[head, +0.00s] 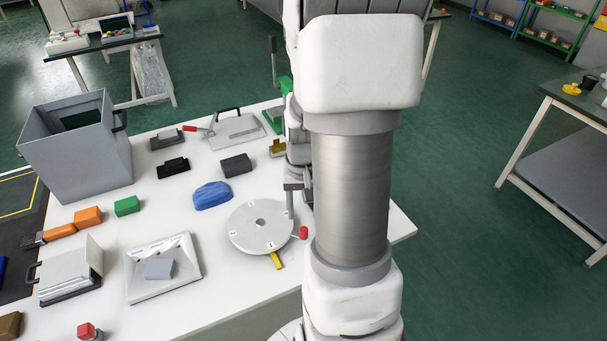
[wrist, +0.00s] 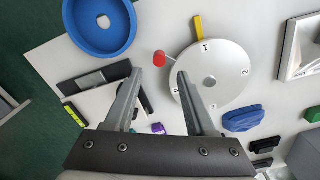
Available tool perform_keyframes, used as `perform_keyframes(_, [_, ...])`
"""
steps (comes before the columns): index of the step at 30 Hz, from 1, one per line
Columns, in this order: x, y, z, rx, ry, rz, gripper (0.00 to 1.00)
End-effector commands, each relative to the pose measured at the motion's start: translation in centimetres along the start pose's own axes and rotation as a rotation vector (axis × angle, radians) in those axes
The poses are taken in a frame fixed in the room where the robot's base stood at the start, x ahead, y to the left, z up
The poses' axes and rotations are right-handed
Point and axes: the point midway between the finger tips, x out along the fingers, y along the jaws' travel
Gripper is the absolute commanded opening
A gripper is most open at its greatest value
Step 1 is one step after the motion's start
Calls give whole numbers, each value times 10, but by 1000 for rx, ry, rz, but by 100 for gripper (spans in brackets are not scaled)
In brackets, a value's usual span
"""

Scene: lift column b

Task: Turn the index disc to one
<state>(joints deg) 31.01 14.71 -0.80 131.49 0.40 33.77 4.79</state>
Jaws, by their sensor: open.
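A red knob (wrist: 159,58) on a thin stem sticks out from the disc's rim; in the head view the knob (head: 303,232) is beside my arm. My gripper (wrist: 158,73) is open and empty, its fingertips either side of the knob's stem side, apart from the knob.
A blue block (head: 212,195) and dark blocks (head: 236,165) lie behind the disc. A tray with a grey block (head: 159,268) is to its left. A blue round dish (wrist: 100,48) shows in the wrist view. My arm hides the table's right part in the head view.

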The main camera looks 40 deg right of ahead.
Motion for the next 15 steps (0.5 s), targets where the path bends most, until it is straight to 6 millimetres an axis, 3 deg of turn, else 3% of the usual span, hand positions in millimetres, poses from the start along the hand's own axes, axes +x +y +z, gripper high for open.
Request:
perform_keyframes(1, [-18,0,-1,0,6,0,55])
perform_keyframes(6, [-58,-1,-1,-1,6,-1,55])
perform_keyframes(15, [-102,0,0,0,2,0,55])
